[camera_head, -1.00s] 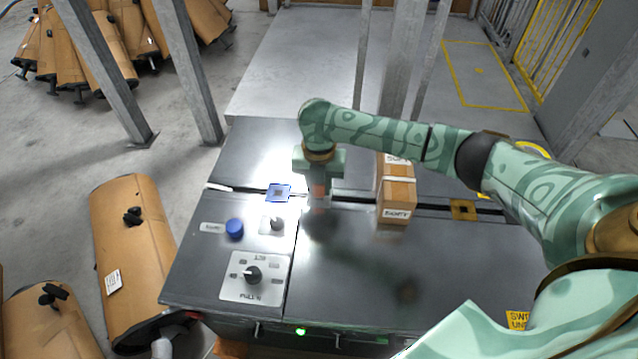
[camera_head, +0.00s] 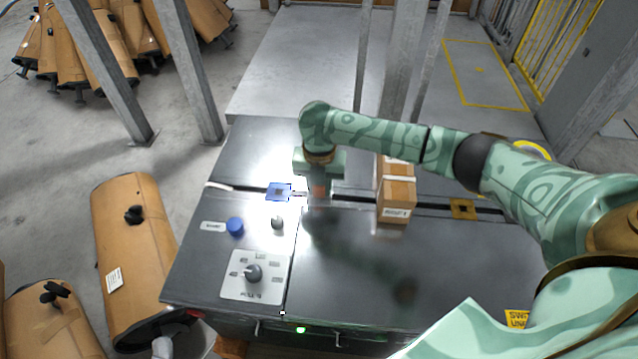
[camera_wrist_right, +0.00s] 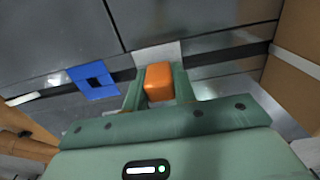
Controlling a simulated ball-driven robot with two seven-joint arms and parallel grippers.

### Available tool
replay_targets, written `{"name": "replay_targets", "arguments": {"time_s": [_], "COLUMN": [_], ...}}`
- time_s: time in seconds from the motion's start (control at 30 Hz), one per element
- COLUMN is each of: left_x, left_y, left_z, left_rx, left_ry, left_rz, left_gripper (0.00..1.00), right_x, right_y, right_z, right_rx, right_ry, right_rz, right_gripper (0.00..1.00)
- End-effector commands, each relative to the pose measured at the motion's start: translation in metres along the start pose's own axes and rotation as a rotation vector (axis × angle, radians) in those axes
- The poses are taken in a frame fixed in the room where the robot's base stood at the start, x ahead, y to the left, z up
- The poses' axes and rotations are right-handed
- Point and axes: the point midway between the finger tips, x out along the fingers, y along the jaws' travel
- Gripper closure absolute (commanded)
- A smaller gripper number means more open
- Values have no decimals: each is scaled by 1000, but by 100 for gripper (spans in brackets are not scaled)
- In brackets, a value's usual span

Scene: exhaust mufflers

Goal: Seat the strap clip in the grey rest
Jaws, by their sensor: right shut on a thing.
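My right gripper (camera_head: 319,188) reaches down over the dark bench top, and its fingers are blurred in the head view. In the right wrist view, the gripper (camera_wrist_right: 160,88) is shut on an orange block (camera_wrist_right: 159,82), which I take to be the strap clip. A light grey square plate (camera_wrist_right: 168,50), likely the grey rest, lies on the dark groove just beyond the block and is partly hidden by it. I cannot tell whether the block touches the plate. My left gripper is not in view.
A blue square plate (camera_head: 279,192) lies on the groove left of the gripper, and a yellow one (camera_head: 463,209) farther right. A cardboard box (camera_head: 397,195) stands close to the gripper's right. A blue button (camera_head: 235,227) and a knob panel (camera_head: 254,274) are at the front left.

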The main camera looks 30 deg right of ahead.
Motion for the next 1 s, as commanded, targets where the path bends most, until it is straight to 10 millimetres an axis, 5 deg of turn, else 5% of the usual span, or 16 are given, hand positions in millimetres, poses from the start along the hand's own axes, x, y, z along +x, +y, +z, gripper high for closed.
{"name": "replay_targets", "arguments": {"time_s": [0.07,0.1,0.17,0.57,1.0], "left_x": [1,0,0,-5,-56], "left_y": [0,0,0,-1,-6], "left_z": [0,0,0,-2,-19], "left_rx": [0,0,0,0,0], "left_ry": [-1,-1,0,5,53], "left_rz": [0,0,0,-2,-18], "left_gripper": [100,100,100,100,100], "right_x": [2,2,1,-10,-112], "right_y": [0,0,0,0,0], "right_z": [0,0,0,0,0], "right_rx": [0,0,0,0,-1], "right_ry": [1,0,0,-2,-5], "right_rz": [0,0,0,3,4], "right_gripper": [93,62,48,48,48]}}
